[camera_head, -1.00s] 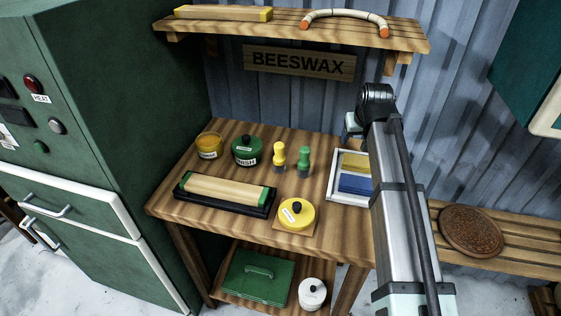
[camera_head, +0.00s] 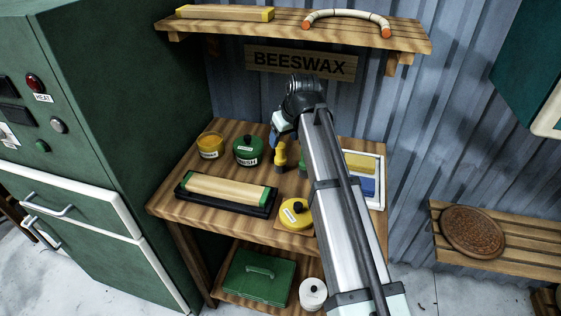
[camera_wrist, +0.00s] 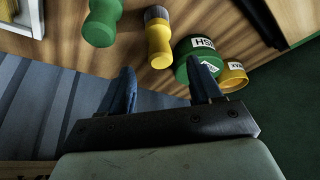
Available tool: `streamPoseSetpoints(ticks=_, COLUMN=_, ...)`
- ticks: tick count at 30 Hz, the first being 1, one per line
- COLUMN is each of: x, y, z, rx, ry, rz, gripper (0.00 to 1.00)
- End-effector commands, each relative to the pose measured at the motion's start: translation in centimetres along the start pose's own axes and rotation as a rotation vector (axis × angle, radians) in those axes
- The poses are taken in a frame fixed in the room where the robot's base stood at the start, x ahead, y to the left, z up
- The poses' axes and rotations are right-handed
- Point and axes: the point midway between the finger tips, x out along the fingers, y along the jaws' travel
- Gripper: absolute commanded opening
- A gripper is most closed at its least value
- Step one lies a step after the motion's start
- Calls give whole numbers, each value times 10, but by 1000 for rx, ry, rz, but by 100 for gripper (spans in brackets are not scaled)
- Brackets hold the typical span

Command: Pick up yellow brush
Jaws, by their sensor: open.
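The yellow brush (camera_head: 280,156) stands upright on the wooden table, handle up and dark bristles down. In the wrist view the yellow brush (camera_wrist: 158,42) lies just beyond the fingertips, roughly centred between them. My gripper (camera_head: 274,139) is above and close to the brush handle in the head view, its blue fingers pointing down. In the wrist view my gripper (camera_wrist: 163,70) is open, with nothing between its fingers. The green brush (camera_wrist: 102,22) stands beside the yellow one; in the head view my arm hides most of it.
A green lidded tin (camera_head: 248,151) and an open yellow tin (camera_head: 210,146) stand left of the brush. A block on a black tray (camera_head: 225,200) and a yellow lidded pot (camera_head: 298,214) are in front. A white-framed tray (camera_head: 379,165) is to the right. A shelf (camera_head: 350,35) hangs above.

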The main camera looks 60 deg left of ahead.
Motion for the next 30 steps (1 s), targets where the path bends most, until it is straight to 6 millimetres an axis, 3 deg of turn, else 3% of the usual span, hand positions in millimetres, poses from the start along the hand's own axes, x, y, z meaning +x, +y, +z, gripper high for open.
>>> streamPoseSetpoints(ticks=3, x=16, y=0, z=0, rx=0, ry=-1, rz=0, gripper=64)
streamPoseSetpoints(ticks=14, x=32, y=0, z=-1, rx=1, ry=-1, rz=0, gripper=64)
streamPoseSetpoints(ticks=24, x=73, y=0, z=-4, rx=2, ry=1, rz=1, gripper=64)
streamPoseSetpoints(ticks=30, x=76, y=0, z=-3, rx=2, ry=2, rz=2, gripper=64)
